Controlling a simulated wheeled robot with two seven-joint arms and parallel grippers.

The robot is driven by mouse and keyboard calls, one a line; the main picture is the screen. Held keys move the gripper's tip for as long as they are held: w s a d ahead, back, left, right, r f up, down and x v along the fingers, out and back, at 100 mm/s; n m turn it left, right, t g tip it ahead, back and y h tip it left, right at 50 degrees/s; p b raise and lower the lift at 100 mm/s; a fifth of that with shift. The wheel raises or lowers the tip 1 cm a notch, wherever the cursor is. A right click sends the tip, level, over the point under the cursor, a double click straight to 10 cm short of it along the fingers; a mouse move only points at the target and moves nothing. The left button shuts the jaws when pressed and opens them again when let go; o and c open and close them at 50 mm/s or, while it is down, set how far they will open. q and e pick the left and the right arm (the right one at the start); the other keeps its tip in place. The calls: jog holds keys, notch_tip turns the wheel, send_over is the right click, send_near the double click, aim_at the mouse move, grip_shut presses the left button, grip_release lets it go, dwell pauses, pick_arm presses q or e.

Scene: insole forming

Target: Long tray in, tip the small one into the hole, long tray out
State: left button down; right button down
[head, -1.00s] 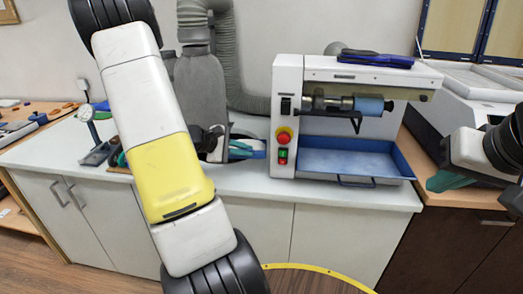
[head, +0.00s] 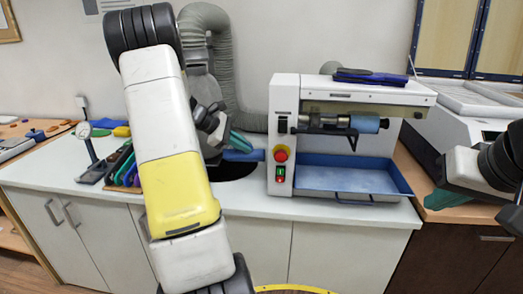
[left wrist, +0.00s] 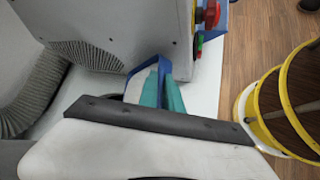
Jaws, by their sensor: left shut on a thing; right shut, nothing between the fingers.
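The long blue tray (head: 345,181) sits under the roller in the white machine, its handle facing front. My left gripper (head: 238,143) has teal fingers shut on the small blue tray (head: 243,155), left of the machine. In the left wrist view the small tray (left wrist: 148,65) shows at the fingertips (left wrist: 164,88); its inside and exact tilt are hard to tell. The dark round hole (head: 237,171) in the bench lies just below the small tray, partly hidden by my arm. My right gripper (head: 446,198) is shut and empty at the right, apart from the long tray.
The white machine (head: 283,110) with its red button stands close right of the hole. A grey hose (head: 222,60) and hood rise behind my left gripper. Coloured tools (head: 122,165) and a dial gauge (head: 84,130) are on the left bench. A yellow ring (left wrist: 265,110) stands near the bench.

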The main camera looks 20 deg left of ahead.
pick_arm(q)
jog(key=shift+w+a+r+n+g, duration=0.2)
jog(key=shift+w+r+g, duration=0.15)
jog(key=shift+w+r, duration=0.2)
jog(key=shift+w+a+r+n+g, duration=0.1)
jog(key=shift+w+r+n+g, duration=0.1)
jog(key=shift+w+r+g, duration=0.25)
jog(key=shift+w+a+r+n+g+h, duration=0.2)
jog(key=shift+w+r+g, duration=0.25)
jog(key=shift+w, duration=0.1)
jog(key=shift+w+a+r+n+g+h, duration=0.2)
jog(key=shift+w+r+g, duration=0.15)
jog(key=shift+w+r, duration=0.15)
